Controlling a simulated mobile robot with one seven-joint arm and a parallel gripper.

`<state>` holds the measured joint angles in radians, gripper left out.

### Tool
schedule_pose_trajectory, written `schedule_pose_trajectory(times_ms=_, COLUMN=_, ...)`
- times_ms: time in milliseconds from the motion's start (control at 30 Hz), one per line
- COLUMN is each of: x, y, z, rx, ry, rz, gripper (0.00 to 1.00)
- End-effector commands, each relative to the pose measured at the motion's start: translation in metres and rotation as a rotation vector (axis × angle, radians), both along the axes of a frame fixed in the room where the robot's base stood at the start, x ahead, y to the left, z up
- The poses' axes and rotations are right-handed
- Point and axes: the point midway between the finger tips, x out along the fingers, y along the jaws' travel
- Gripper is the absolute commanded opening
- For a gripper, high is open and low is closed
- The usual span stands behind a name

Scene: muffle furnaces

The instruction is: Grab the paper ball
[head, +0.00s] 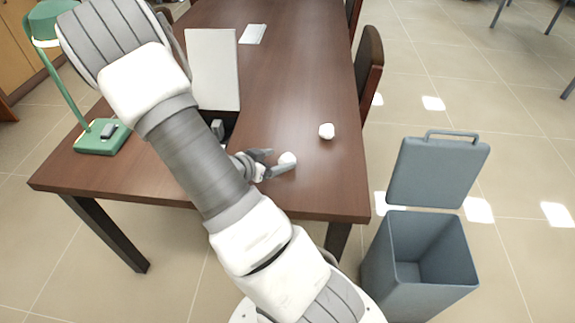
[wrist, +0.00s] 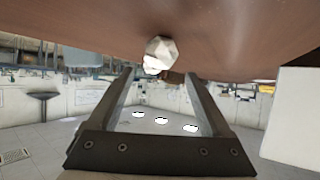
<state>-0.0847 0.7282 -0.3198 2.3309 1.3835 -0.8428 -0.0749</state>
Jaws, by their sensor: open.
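In the wrist view a white faceted ball (wrist: 160,50) shows against the table, beyond and between the open fingertips (wrist: 159,76). The fingers do not appear closed on it.
The table (head: 300,60) has a green lamp (head: 100,137) at left and a white upright panel (head: 213,70) behind my arm. A chair (head: 369,70) stands at the right edge. An open grey bin (head: 420,290) stands on the floor at right.

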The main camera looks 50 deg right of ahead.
Motion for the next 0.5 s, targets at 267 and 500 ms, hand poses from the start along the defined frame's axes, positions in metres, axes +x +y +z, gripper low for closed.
schedule_pose_trajectory(times_ms=267, x=0.002, y=-0.027, z=-0.015, rx=0.000, ry=-0.001, rz=0.000, gripper=0.83)
schedule_pose_trajectory(times_ms=500, x=0.002, y=-0.054, z=-0.030, rx=0.001, ry=0.000, rz=-0.004, gripper=0.83)
